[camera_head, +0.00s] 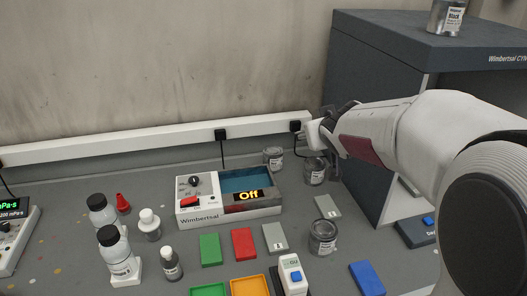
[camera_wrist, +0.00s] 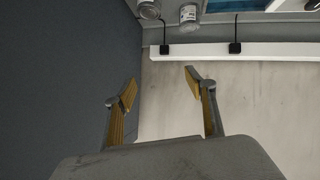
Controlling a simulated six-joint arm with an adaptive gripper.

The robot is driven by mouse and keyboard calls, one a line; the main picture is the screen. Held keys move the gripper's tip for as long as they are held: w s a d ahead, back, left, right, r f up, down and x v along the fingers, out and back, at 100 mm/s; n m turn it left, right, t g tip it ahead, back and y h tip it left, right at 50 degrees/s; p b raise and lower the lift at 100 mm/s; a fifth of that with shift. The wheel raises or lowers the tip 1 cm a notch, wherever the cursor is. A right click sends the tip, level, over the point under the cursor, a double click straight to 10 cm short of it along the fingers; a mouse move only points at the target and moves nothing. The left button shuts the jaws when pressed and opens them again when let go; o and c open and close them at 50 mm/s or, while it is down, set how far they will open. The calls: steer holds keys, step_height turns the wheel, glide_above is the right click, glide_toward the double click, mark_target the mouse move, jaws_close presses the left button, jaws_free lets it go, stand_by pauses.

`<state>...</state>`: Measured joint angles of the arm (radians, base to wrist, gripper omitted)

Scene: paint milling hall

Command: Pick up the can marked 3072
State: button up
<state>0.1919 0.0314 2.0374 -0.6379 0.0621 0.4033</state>
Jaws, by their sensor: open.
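Several metal cans are in view, and I cannot read 3072 on any of them. One can (camera_head: 273,158) stands at the back right corner of the Wimbertsal bath, and it also shows in the wrist view (camera_wrist: 188,14). A second can (camera_head: 315,172) stands to its right, partly at the edge of the wrist view (camera_wrist: 148,9). A third can (camera_head: 322,238) stands nearer the front. A fourth can (camera_head: 447,17) stands on the grey cabinet. My gripper (camera_wrist: 160,84) is open and empty, in front of the wall. In the head view it is above the second can, apart from it.
The Wimbertsal bath (camera_head: 193,214) reads Off. The tall grey cabinet (camera_head: 380,45) closes off the right. White wall trunking (camera_head: 120,147) with plugs runs behind the bench. White bottles (camera_head: 118,260) stand at left. Coloured plates and trays (camera_head: 243,244) lie in front.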

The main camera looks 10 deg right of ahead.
steer(key=w+f+n+t+y, duration=0.25)
steer(key=w+f+y, duration=0.25)
steer(key=w+f, duration=0.9)
steer(key=n+g+y, duration=0.2)
steer(key=y, duration=0.1)
glide_toward(277, 154)
steer(key=w+f, duration=0.1)
steer(key=w, duration=0.1)
steer(key=shift+s+a+t, duration=0.1)
steer(key=shift+a+t, duration=0.25)
steer(key=shift+a, duration=0.1)
steer(key=shift+x, duration=1.3)
steer(key=shift+f, duration=0.15)
steer(key=shift+x, duration=2.55)
steer(key=shift+d, duration=0.1)
